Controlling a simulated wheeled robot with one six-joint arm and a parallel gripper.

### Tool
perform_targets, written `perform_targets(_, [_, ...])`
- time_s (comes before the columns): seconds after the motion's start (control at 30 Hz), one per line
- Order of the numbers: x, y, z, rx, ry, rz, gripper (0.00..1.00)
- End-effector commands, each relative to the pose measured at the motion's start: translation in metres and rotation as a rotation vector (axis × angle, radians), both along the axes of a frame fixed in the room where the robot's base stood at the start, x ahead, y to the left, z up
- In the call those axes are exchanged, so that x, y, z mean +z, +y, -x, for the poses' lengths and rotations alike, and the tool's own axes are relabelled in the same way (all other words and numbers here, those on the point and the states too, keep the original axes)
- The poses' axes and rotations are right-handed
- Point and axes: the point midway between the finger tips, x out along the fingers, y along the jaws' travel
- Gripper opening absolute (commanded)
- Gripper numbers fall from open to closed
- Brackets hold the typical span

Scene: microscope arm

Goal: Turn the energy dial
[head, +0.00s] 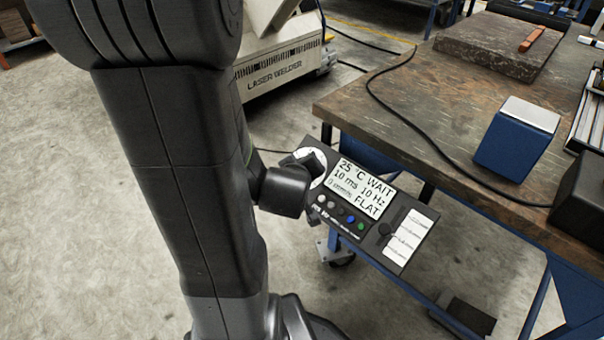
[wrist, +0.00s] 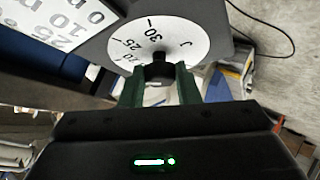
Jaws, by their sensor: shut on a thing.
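The energy dial has a white round face (wrist: 128,38) with black numbers including 30 and 25 and a letter J. Its black knob (wrist: 159,57) stands at the face's middle. My gripper (wrist: 159,78) has green fingers, one on each side of the knob, and is shut on it. In the head view, my gripper (head: 311,163) reaches the upper left corner of the dark control panel (head: 322,224) and hides most of the dial. The panel's screen (head: 361,188) reads 25 °C, WAIT, 10 ms, 10 Hz and FLAT.
Several small buttons (head: 340,212) line the panel below the screen. A workbench (head: 430,100) behind and right holds a stone slab (head: 500,45), a blue block (head: 517,138) and a black cable. A laser welder (head: 285,75) stands at the back. Bare floor lies left.

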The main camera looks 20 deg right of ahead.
Motion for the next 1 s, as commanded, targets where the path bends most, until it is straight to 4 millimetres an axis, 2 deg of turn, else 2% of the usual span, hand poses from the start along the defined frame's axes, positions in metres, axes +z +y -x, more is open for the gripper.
perform_targets(0.6, [-0.0027,0.0046,-0.0015,-0.306,-0.194,-0.083,0.06])
perform_targets(1.0, [-0.0029,0.0047,-0.0017,-0.368,-0.236,-0.1,0.06])
